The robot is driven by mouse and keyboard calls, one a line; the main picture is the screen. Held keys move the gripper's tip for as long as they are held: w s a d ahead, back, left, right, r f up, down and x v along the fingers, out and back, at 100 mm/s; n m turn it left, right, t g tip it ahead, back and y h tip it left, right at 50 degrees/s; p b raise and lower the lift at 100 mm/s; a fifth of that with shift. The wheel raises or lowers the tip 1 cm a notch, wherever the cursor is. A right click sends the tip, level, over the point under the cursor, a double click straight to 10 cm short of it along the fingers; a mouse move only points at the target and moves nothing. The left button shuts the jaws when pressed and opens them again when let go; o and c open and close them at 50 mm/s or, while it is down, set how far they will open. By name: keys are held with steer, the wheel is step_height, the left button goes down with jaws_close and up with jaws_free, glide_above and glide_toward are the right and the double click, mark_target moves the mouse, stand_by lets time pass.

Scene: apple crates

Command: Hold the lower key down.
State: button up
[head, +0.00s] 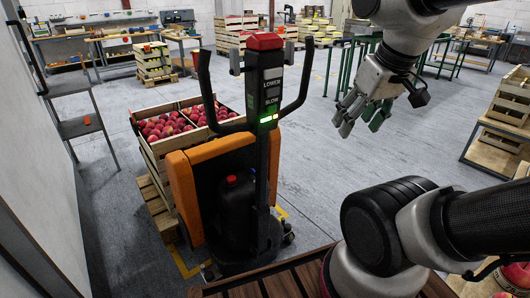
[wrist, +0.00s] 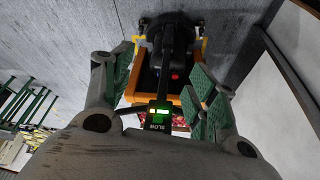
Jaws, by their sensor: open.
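The lower key (head: 272,84) is a labelled key, "LOWER", high on the dark control column (head: 265,160) of an orange pallet truck (head: 190,190). A "SLOW" key (head: 272,102) sits under it, with a lit green lamp (head: 268,118) below. My gripper (head: 361,118) is open and empty, to the right of the column and apart from it. In the wrist view my gripper's fingers (wrist: 160,88) spread to either side of the column. There the SLOW label (wrist: 154,127) and the lit lamp (wrist: 161,113) show, but the lower key is hidden behind the gripper body.
A crate of red apples (head: 150,147) stands on a pallet behind the truck. The truck's handlebars (head: 208,90) rise beside the column. A step ladder (head: 80,125) and a wall are at left. Clear floor (head: 325,170) lies between the column and my gripper.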

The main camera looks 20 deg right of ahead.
stand_by(0.3)
steer(key=shift+d+f, duration=0.1)
steer(key=shift+d, duration=0.1)
steer(key=c, duration=0.7)
steer(key=shift+w+d+f+m+g, duration=0.25)
steer(key=shift+d+f+m+g, duration=0.2)
steer(key=shift+d+m, duration=0.25)
jaws_close()
steer(key=w+a+r+m+t+y, duration=0.1)
steer(key=w+r+m+t, duration=0.1)
steer(key=w+m, duration=0.6)
steer(key=w+r+m+t+y, duration=0.1)
steer(key=w+r+m+t, duration=0.2)
steer(key=m, duration=2)
steer(key=shift+w+a+y, duration=0.4)
steer(key=shift+w, duration=2.25)
